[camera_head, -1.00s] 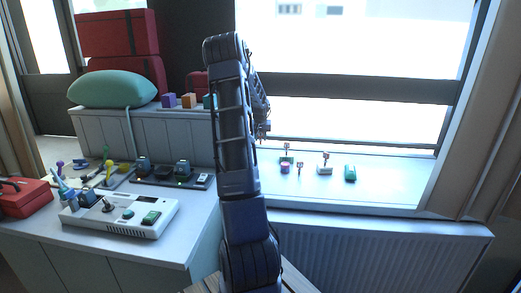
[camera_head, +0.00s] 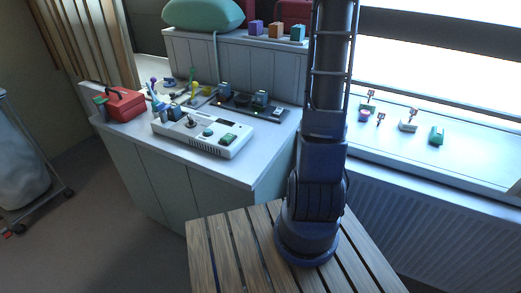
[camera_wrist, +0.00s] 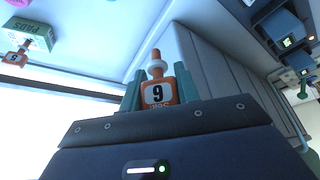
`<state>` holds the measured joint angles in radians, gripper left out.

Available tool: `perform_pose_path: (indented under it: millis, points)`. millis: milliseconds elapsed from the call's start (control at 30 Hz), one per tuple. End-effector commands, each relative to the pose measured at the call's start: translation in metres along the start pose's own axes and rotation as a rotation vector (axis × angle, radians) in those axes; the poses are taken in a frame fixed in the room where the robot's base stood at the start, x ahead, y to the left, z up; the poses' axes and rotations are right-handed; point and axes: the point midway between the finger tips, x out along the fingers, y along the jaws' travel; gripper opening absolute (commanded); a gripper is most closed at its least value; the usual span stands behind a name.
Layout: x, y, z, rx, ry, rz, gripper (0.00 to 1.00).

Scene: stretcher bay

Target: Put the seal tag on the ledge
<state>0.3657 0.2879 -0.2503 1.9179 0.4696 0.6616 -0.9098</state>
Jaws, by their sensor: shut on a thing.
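A pale ring and an orange knob top the tag. In the head view my arm rises out of the top of the picture, so gripper and held tag are not seen there. The window ledge (camera_head: 475,160) runs along the right in the head view, partly behind my arm. A second orange tag marked 9 (camera_wrist: 15,57) shows at the left of the wrist view.
The window ledge holds a green box (camera_head: 437,136), a white block with a small tag (camera_head: 408,124) and other small items. Bare ledge lies right of the green box. A white control box (camera_head: 205,135) and a red case (camera_head: 125,104) stand on the cabinet. Coloured cubes (camera_head: 276,31) sit on the raised shelf.

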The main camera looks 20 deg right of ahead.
Motion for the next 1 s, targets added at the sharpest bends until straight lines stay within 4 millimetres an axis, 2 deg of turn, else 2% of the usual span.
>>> perform_pose_path:
  millis: [33, 367, 600, 800, 1000]
  points:
    - [-0.004, -0.017, 0.003, -0.064, 0.001, -0.029, 0.11]
    - [-0.032, -0.138, 0.033, -0.599, 0.001, -0.25, 0.11]
    - [-0.06, -0.229, 0.072, -1.042, -0.001, -0.434, 0.11]
    - [-0.079, -0.281, 0.104, -1.323, -0.003, -0.55, 0.11]
    - [-0.086, -0.303, 0.121, -1.451, -0.005, -0.604, 0.11]
